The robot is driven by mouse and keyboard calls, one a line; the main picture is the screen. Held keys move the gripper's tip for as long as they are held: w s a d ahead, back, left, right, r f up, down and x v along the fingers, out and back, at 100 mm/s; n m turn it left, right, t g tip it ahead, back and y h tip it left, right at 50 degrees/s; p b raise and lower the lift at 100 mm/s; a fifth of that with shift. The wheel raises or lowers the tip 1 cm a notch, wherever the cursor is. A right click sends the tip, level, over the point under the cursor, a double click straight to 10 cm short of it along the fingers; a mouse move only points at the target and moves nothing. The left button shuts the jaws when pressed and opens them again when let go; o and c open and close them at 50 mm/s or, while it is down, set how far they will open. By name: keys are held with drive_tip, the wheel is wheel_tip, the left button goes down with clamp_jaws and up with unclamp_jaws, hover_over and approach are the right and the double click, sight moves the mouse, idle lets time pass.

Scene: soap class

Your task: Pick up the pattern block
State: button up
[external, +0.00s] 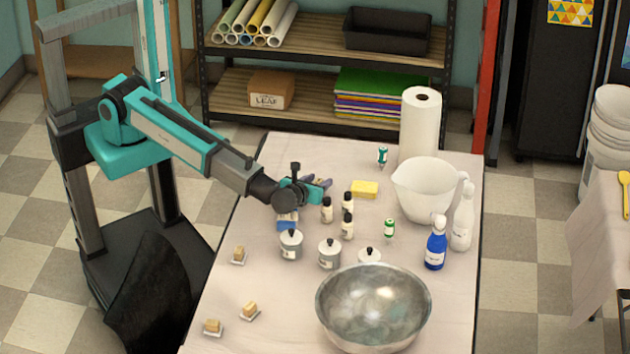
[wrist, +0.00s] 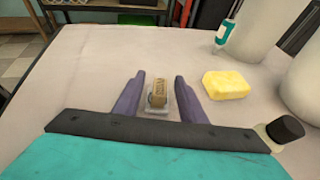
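The pattern block (wrist: 158,92) is a small tan block with dark markings on its face, seen in the wrist view. It rests on a small pale dish (wrist: 158,110) on the table. My gripper (wrist: 160,79) is open, its two purple fingers apart on the left and right of the block, with a gap on each side. In the external view my gripper (external: 318,187) is low over the table, left of the yellow sponge (external: 364,189). The block between the fingers cannot be made out there, hidden by the gripper.
Three similar tan blocks on dishes stand at the table's left, one here (external: 239,254). Small dark-capped bottles (external: 327,210) and white jars (external: 291,244) stand close by my gripper. A metal bowl (external: 374,309), white pitcher (external: 424,189) and paper roll (external: 420,125) stand farther off.

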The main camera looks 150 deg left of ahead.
clamp_jaws()
idle(0.3)
drive_tip(key=shift+r, duration=0.1)
